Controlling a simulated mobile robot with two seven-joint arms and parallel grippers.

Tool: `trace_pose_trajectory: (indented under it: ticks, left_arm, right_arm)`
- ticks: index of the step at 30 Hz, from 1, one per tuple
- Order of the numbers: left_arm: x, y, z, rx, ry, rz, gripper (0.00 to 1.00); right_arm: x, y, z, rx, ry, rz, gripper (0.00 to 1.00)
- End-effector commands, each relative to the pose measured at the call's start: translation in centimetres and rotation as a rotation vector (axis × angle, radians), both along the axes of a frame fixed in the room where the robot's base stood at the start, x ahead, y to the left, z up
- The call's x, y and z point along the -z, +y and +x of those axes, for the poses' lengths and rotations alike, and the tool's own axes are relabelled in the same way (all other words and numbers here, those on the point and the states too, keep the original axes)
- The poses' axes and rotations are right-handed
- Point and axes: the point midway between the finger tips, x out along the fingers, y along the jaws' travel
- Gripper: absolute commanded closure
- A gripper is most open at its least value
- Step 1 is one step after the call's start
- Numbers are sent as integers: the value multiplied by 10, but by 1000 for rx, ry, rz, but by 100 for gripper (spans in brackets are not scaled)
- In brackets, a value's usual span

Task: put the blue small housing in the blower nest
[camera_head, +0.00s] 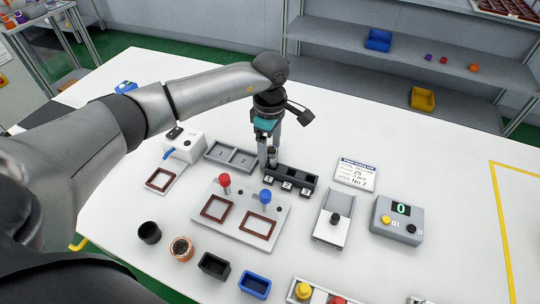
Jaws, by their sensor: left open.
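The blue small housing (255,285) is an open-topped rectangular box standing upright on the white table near the front edge. My left gripper (268,160) is open and points down between the grey two-part tray and the black numbered rack, well behind the blue housing. I cannot tell whether its fingertips touch anything. A white device with a blue lever (185,147) stands at the left, with a brown square frame (160,180) in front of it. I cannot tell for sure whether this is the blower nest. My right gripper is not in view.
A black housing (214,266), an orange-rimmed cup (182,249) and a black cup (149,232) stand beside the blue housing. Behind them is a plate with two brown frames (240,236) and red and blue knobs. A counter box (398,219) is at right. The far right table is clear.

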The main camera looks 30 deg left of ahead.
Motion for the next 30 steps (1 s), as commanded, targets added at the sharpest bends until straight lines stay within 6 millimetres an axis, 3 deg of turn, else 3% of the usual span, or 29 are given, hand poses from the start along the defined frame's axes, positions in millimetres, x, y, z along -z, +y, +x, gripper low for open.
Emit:
trace_pose_trajectory:
  ticks: [6,27,30]
  left_arm:
    - [0,0,0,0,-2,0,20]
    - [0,0,0,0,-2,0,99]
    - [0,0,1,0,-2,0,100]
  right_arm:
    - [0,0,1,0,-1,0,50]
    - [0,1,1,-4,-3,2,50]
    - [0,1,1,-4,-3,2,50]
